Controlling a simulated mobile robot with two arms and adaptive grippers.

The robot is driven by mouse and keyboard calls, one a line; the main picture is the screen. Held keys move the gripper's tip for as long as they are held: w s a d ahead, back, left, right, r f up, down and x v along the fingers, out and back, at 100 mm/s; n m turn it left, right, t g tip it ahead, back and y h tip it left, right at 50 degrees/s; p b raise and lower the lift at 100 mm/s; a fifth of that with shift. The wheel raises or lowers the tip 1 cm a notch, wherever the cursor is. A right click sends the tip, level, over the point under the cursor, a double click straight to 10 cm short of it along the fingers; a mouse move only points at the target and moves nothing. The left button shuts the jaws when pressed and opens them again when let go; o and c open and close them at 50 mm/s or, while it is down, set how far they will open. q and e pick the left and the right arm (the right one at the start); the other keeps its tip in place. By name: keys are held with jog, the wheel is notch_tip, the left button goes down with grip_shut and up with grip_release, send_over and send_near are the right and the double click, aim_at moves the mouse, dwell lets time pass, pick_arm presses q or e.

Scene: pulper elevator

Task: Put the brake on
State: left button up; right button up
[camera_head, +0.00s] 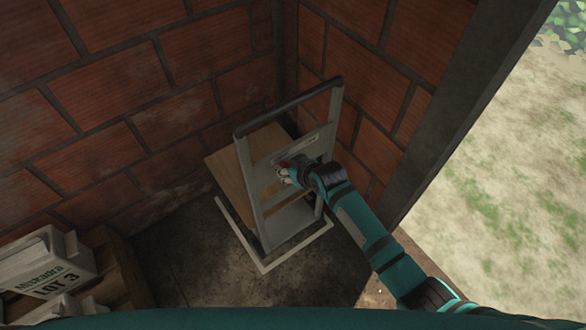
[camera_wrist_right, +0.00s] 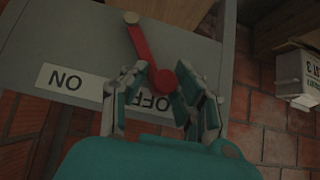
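A grey metal panel (camera_wrist_right: 80,42) carries a red brake lever (camera_wrist_right: 143,48) in the right wrist view. The lever's round red end (camera_wrist_right: 162,80) is beside the OFF label (camera_wrist_right: 152,100), which is partly hidden by my fingers. The ON label (camera_wrist_right: 70,80) is to the left. My right gripper (camera_wrist_right: 162,92) is open, with a finger on each side of the lever's red end; contact is unclear. In the head view, my right gripper (camera_head: 285,173) is at the panel of the upright elevator frame (camera_head: 242,165). My left gripper is not in view.
The elevator stands in a corner between brick walls (camera_head: 100,150), with a wooden board (camera_head: 230,165) behind its frame. Open ground (camera_head: 510,210) is at right beyond a post.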

jog(key=shift+a, duration=0.1)
jog(key=shift+w+d+r+p, duration=0.2)
jog(key=shift+w+d+r, duration=0.15)
jog(key=shift+d, duration=0.2)
jog(key=shift+w+d+r+p, duration=0.2)
jog(key=shift+w+d, duration=0.1)
jog(key=shift+d, duration=0.2)
jog(key=shift+w+d+r, duration=0.2)
jog(key=shift+w+d, duration=0.7)
jog(key=shift+d, duration=0.25)
